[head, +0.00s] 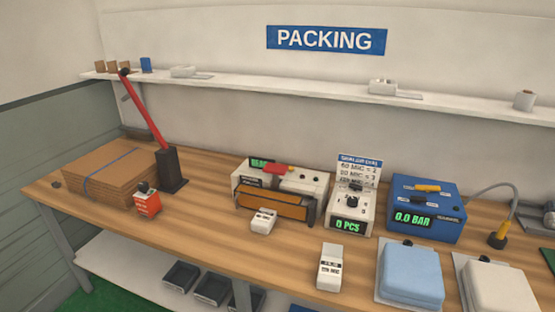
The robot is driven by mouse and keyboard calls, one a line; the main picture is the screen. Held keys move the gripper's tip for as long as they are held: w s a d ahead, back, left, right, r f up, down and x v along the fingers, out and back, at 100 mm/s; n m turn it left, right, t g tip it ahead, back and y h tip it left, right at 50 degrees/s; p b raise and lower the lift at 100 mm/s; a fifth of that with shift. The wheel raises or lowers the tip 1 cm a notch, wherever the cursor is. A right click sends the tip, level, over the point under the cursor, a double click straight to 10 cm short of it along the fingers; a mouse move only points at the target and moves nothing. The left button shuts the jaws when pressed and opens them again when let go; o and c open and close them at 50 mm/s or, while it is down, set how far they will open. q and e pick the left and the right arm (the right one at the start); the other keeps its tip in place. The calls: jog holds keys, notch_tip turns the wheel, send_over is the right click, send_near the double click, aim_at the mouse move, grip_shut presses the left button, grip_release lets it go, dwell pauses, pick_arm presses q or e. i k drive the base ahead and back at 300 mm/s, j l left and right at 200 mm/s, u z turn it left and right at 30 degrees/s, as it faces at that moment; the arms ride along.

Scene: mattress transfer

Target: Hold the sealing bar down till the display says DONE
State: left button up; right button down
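The sealer (311,181) is a white machine near the middle of the wooden bench. A bar with a red grip (277,169) crosses its upper part; I cannot tell whether it is fully raised or lowered. An orange-brown strip with dark ends (272,206) runs along its front. The sealer's display (260,163) shows green characters at the back left, partly hidden and too small to read surely. Neither of my grippers is in view, and nothing is seen touching the bar.
A red lever (145,112) stands on a dark post beside flat cardboard (112,176). A counter (351,210) reads 0 PCS; a blue unit (427,209) reads 0.0 BAR. Small white devices (263,221) and a light-blue pad (411,275) occupy the front.

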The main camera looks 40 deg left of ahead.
aim_at(276, 169)
jog(key=u, duration=1.25)
